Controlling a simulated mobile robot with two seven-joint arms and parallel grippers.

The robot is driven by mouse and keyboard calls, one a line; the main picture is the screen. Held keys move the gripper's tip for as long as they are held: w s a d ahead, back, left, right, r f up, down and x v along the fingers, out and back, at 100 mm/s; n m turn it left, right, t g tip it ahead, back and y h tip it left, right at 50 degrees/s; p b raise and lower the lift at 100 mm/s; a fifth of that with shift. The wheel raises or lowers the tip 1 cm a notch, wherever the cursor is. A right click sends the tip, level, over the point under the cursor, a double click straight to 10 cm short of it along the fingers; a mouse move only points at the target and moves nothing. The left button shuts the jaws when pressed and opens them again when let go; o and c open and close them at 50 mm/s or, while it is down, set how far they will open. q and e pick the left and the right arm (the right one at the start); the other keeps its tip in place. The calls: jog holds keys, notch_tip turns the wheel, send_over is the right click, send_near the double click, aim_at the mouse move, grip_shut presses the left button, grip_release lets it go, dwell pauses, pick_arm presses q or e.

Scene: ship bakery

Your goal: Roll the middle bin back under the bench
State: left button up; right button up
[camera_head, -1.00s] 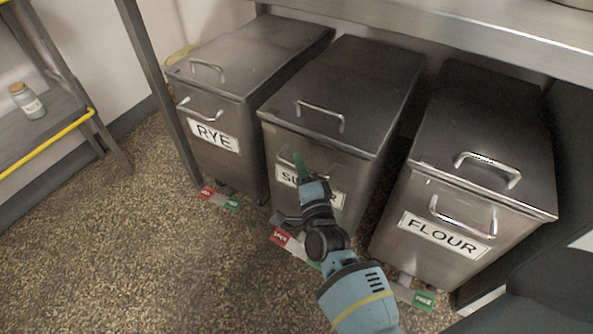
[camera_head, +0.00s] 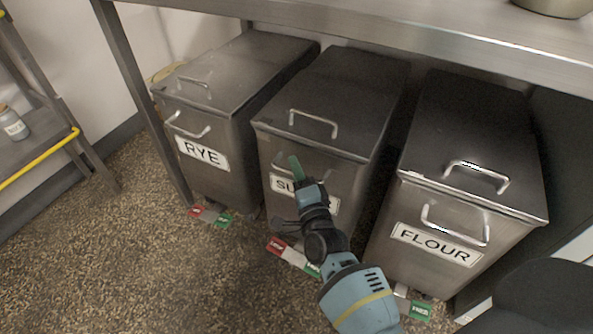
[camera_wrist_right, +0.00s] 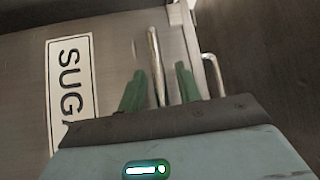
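The middle bin (camera_head: 330,98) is steel, with a flat lid, a lid handle (camera_head: 314,122) and a label partly covered by my right gripper; the wrist view shows the label (camera_wrist_right: 70,85) reading "SUG". Its rear lies under the bench (camera_head: 400,38). My right gripper (camera_head: 296,165) is at its front face. In the wrist view the green fingers of my right gripper (camera_wrist_right: 160,88) are apart, with the front handle bar (camera_wrist_right: 155,60) between them and gaps showing on both sides. My left gripper is not in view.
The RYE bin (camera_head: 240,68) stands left and the FLOUR bin (camera_head: 470,125) right, with narrow gaps beside the middle bin. A bench leg (camera_head: 145,110) is left of RYE. Red-and-green marked bars (camera_head: 292,256) show at the bins' feet. Open floor (camera_head: 130,260) lies at front left.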

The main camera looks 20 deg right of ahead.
jog(key=s+p, duration=0.2)
jog(key=s, duration=0.5)
jog(key=shift+s+a+f, duration=0.25)
jog(key=shift+a+f, duration=0.15)
jog(key=shift+f, duration=0.05)
jog(key=shift+s+f, duration=0.1)
jog(key=shift+s, duration=0.05)
dwell(0.4)
